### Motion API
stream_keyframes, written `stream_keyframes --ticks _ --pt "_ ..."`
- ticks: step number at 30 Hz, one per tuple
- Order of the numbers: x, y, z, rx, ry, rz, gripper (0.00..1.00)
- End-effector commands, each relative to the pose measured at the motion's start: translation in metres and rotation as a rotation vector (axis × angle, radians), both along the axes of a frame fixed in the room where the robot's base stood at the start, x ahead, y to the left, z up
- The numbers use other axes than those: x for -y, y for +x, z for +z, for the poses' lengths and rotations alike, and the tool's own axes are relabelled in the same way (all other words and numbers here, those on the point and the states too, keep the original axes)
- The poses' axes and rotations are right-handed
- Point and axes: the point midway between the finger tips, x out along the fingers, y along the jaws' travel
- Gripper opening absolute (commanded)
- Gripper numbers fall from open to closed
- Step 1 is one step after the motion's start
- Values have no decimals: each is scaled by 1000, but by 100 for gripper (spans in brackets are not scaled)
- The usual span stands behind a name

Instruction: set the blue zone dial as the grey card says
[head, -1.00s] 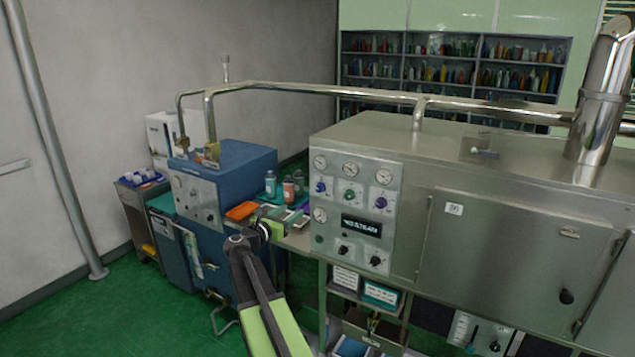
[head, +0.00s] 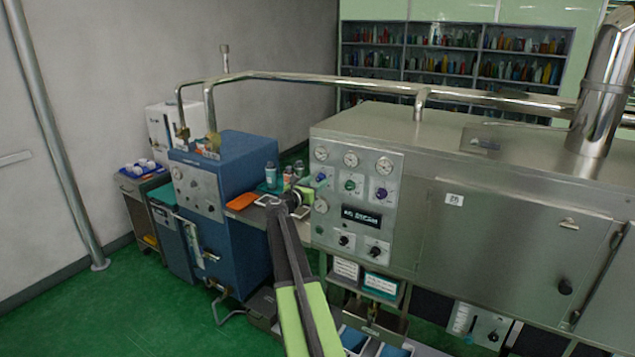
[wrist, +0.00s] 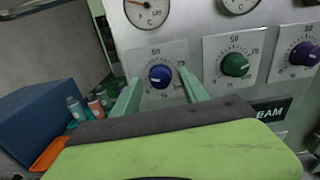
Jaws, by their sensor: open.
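The blue zone dial (wrist: 160,76) is a round knob on a pale plate with a numbered scale; its pointer is too small to read. It also shows in the head view (head: 320,179), at the left of the steel machine's panel. My gripper (wrist: 158,88) is open, its two pale green fingers on either side of the blue dial in the wrist view; I cannot tell whether they touch it. In the head view my gripper (head: 306,193) is just below and left of the dial. I cannot make out which card is the grey one.
A green dial (wrist: 235,65) and a purple dial (wrist: 305,54) sit right of the blue one, gauges above. A dark STEAM display (head: 361,217) is below. Bottles (wrist: 85,108) and an orange tray (wrist: 48,154) stand left, by a blue machine (head: 225,180).

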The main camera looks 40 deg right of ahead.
Motion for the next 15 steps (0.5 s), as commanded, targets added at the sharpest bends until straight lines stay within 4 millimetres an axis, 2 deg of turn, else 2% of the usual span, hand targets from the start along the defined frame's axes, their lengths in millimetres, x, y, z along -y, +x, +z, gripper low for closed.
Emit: stream_keyframes --ticks 4,11,15 --pt "9 3 0 0 0 1 52" --pt "10 2 0 0 0 0 52" --pt "10 2 0 0 0 0 36"
